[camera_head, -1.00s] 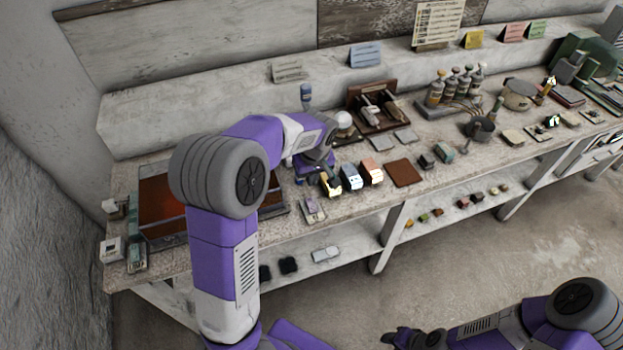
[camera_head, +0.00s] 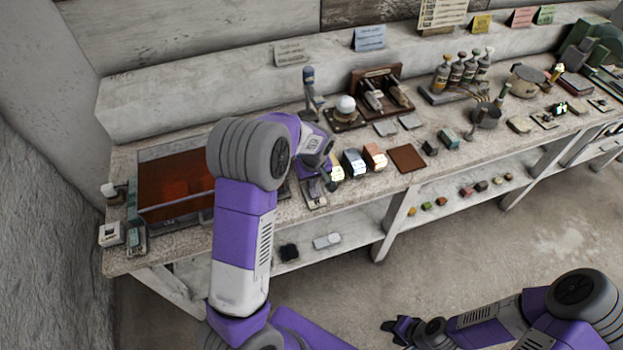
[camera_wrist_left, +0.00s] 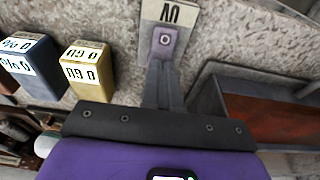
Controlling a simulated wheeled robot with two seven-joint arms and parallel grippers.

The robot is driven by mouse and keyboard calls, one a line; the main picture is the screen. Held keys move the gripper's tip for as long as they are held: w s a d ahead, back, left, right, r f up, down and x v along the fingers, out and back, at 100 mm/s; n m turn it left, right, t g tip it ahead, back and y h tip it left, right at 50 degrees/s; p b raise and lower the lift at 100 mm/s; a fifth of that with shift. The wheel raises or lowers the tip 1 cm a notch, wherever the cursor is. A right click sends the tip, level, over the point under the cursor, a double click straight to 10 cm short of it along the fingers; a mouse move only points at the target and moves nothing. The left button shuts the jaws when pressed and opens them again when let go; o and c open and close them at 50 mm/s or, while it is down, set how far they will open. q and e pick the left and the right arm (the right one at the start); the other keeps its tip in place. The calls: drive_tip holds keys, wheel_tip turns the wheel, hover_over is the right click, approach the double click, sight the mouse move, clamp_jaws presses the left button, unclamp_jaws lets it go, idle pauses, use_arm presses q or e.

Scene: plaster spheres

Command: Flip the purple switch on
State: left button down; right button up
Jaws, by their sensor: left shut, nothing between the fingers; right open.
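The purple switch is a small purple piece (camera_wrist_left: 166,42) on a pale plate (camera_wrist_left: 172,14) with dark lettering, partly cut off at the top of the left wrist view. In the head view its plate (camera_head: 313,199) lies near the bench's front edge, partly covered by my gripper. My left gripper (camera_wrist_left: 163,66) is shut and empty, its fingertips right at the purple piece; I cannot tell whether they touch it. In the head view the left gripper (camera_head: 330,186) is low over the bench. My right gripper (camera_head: 388,327) is open and empty, away from the bench, low in the picture.
A yellow block (camera_wrist_left: 87,70) and a dark blue block (camera_wrist_left: 32,64), both labelled, stand close beside the switch. An orange block (camera_head: 375,156) is farther right. A red-brown framed panel (camera_head: 172,184) lies left of the arm. A brown square (camera_head: 407,158) lies on the bench.

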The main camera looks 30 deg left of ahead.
use_arm(q)
drive_tip(key=shift+a+f+h+p, duration=0.2)
drive_tip(key=shift+h+p, duration=0.1)
drive_tip(key=shift+p, duration=0.4)
drive_tip(key=shift+f, duration=0.1)
drive_tip(key=shift+d, duration=0.1)
drive_tip(key=shift+s+d+r+g, duration=0.2)
drive_tip(key=shift+s+d+g, duration=0.1)
drive_tip(key=shift+s+d, duration=0.25)
drive_tip(key=shift+w+r, duration=0.1)
